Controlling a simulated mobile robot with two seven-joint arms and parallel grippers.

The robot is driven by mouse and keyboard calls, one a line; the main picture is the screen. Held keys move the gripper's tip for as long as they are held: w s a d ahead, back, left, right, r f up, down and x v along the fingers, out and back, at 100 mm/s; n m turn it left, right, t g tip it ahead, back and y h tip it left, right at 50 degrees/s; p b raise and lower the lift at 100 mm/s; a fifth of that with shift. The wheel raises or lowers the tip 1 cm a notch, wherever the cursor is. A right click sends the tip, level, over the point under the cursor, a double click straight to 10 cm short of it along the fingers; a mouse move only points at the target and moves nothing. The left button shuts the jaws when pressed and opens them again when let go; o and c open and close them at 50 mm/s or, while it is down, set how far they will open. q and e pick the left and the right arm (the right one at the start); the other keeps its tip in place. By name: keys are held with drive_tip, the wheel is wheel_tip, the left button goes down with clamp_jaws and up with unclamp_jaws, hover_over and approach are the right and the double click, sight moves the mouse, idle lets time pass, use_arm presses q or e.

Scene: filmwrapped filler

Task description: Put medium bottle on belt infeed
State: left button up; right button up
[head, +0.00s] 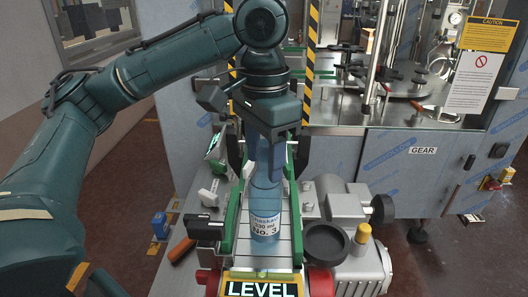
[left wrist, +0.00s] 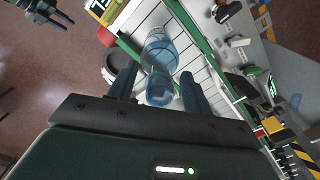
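The medium bottle (head: 265,205), clear blue with a white label reading "No. 3", stands upright on the white slatted belt infeed (head: 282,252) between green rails. In the left wrist view the bottle (left wrist: 160,58) is seen from above. My left gripper (head: 266,150) is directly above it, pointing down. In the left wrist view its two fingers (left wrist: 160,92) are on either side of the bottle's top, with a visible gap on each side, so it looks open. My right gripper is outside the head view; what looks like it (left wrist: 50,14) shows at the left wrist view's top-left corner, its opening unclear.
A yellow-framed "LEVEL" sign (head: 262,289) is at the belt's near end. A round black dish (head: 325,243) and grey motor housing (head: 340,205) stand right of the belt. A blue container (head: 160,225) is at left. A machine cabinet (head: 410,165) stands behind.

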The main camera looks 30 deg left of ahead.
use_arm(q)
wheel_tip(320, 180, up, 12)
drive_tip(key=shift+r, duration=0.15)
idle(0.7)
idle(0.5)
